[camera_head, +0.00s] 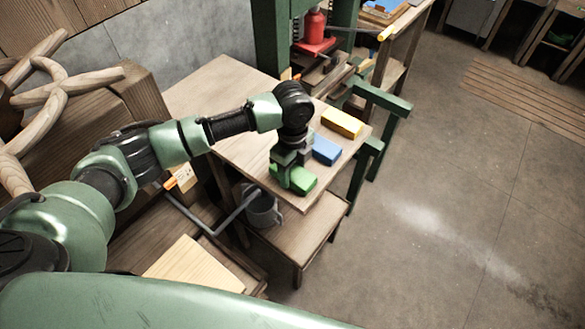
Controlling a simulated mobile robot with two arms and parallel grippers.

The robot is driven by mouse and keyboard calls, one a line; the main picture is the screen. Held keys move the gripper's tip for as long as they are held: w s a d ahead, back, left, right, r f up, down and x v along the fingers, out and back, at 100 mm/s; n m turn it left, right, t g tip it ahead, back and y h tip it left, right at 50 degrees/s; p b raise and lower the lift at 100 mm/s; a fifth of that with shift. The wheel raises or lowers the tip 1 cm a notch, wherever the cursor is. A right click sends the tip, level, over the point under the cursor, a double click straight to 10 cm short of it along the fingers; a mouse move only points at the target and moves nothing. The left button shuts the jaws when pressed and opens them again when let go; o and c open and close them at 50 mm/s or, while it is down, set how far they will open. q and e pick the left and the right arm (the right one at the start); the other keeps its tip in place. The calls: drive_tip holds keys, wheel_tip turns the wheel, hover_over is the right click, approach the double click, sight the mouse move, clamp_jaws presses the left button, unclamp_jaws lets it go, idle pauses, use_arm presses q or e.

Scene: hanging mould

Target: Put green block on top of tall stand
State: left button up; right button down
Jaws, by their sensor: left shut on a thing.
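The green block (301,184) is at the near corner of a wooden tabletop (222,100). My left gripper (285,180) comes down over the block from above and is shut on it, hiding its left part. I cannot tell whether the block touches the wood or is slightly raised. A blue block (326,150) and a yellow block (342,123) lie in a row behind it on the same top. I cannot tell for sure which piece is the tall stand. My right gripper is not in view.
A lower wooden stool (305,238) stands below the near corner, with a grey pot (263,208) beside it. A green metal frame with a red item (315,28) stands behind the table. The floor (440,190) to the right is clear.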

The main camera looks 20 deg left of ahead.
sight(293, 171)
use_arm(q)
drive_tip(key=shift+f, duration=0.15)
drive_tip(key=o, duration=1.5)
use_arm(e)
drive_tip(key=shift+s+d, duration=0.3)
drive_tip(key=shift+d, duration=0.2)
use_arm(q)
drive_tip(key=shift+r, duration=0.4)
wheel_tip(293, 171, up, 12)
drive_tip(key=b, duration=0.3)
drive_tip(key=shift+f, duration=0.25)
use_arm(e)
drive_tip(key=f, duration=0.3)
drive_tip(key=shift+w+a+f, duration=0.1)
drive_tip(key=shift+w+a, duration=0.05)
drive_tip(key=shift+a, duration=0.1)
